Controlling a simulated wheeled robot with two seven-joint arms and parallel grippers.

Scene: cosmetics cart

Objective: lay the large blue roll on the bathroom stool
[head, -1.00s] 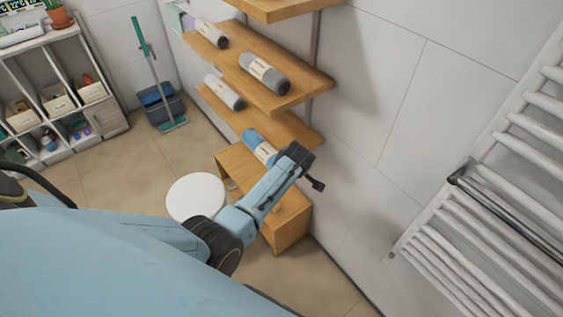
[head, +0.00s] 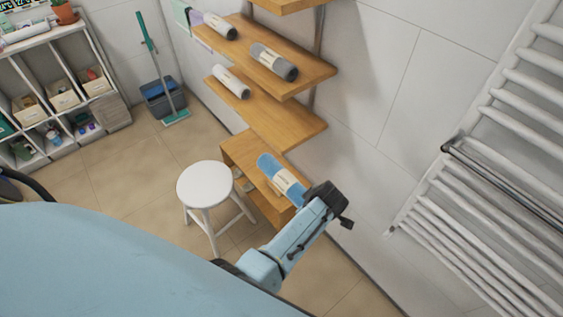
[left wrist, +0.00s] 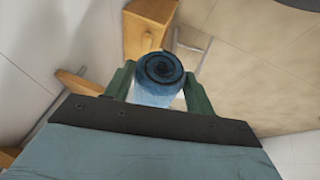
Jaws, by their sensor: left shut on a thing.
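The large blue roll (head: 281,179) has a pale label band. My left gripper (left wrist: 158,84) is shut on it, and the roll's dark spiral end (left wrist: 160,68) shows between the green fingers in the left wrist view. In the head view, the left gripper (head: 308,195) is at the roll's lower right end and its fingers are mostly hidden. The roll appears in front of the low wooden unit (head: 234,152); its height above it is unclear. The white round stool (head: 205,184) stands on the floor left of the roll, its top bare. My right gripper is not in view.
Wooden wall shelves (head: 262,112) with several grey and white rolls are above and behind. A towel radiator (head: 470,210) is on the right wall. A mop and bucket (head: 164,98) stand at the back, and a white shelf unit (head: 70,85) is at left. Floor left of the stool is clear.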

